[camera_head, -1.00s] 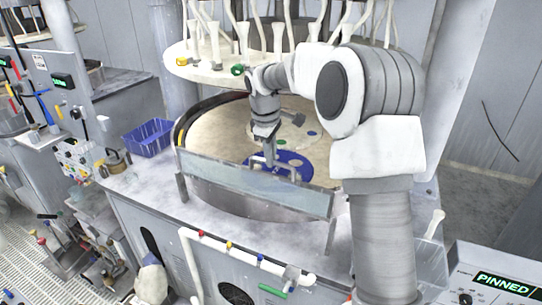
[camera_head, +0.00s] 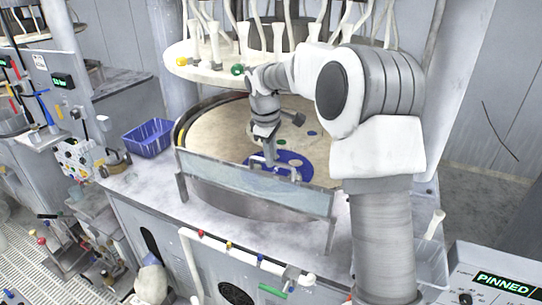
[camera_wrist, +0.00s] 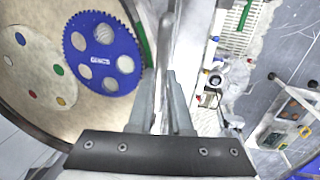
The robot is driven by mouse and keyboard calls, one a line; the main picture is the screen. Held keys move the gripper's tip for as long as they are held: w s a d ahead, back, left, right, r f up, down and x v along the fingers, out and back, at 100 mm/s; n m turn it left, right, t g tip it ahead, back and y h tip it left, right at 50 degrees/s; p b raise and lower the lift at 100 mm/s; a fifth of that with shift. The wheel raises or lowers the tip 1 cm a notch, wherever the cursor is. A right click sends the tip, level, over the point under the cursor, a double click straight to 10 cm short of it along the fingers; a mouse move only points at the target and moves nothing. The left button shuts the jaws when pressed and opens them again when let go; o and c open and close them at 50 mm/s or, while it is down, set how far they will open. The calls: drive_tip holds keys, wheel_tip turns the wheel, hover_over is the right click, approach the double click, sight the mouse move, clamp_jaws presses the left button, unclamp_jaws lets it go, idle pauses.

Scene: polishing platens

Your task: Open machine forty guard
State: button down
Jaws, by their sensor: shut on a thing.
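The guard (camera_head: 250,188) is a translucent pale panel standing along the front of the round polishing platen (camera_head: 215,112), on a post at each end. A pale handle (camera_head: 285,171) shows at its upper edge. My gripper (camera_head: 270,163) is at this edge, shut on the handle. In the wrist view the fingers of my gripper (camera_wrist: 162,78) close around a grey bar (camera_wrist: 166,45), seen nearly end-on. The fingers hide part of the handle. The wrist view also shows the beige platen (camera_wrist: 40,95) to the left.
A blue toothed carrier disc (camera_wrist: 103,52) lies on the platen behind the guard. A blue basket (camera_head: 149,138) stands on the bench at left. White piping (camera_head: 240,254) runs along the front. A display (camera_head: 506,284) reads "PINNED".

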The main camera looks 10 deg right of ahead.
drive_tip(key=shift+b, duration=0.3)
drive_tip(key=s+a+f+t+h+b, duration=0.6)
drive_tip(key=s+b, duration=0.3)
drive_tip(key=b, duration=1.7)
drive_tip(key=s+a+f+t+b, duration=0.1)
drive_tip(key=s+a+f+b, duration=0.1)
drive_tip(key=f+b, duration=0.3)
drive_tip(key=s+a+f+t+b, duration=0.1)
drive_tip(key=f+b, duration=0.4)
drive_tip(key=b, duration=0.5)
drive_tip(key=shift+s+a+f+t, duration=0.35)
drive_tip(key=shift+s+a, duration=0.25)
drive_tip(key=shift+s, duration=0.35)
drive_tip(key=shift+f, duration=0.2)
drive_tip(key=c, duration=0.9)
unclamp_jaws()
drive_tip(key=shift+o, duration=0.3)
drive_tip(key=shift+r, duration=0.1)
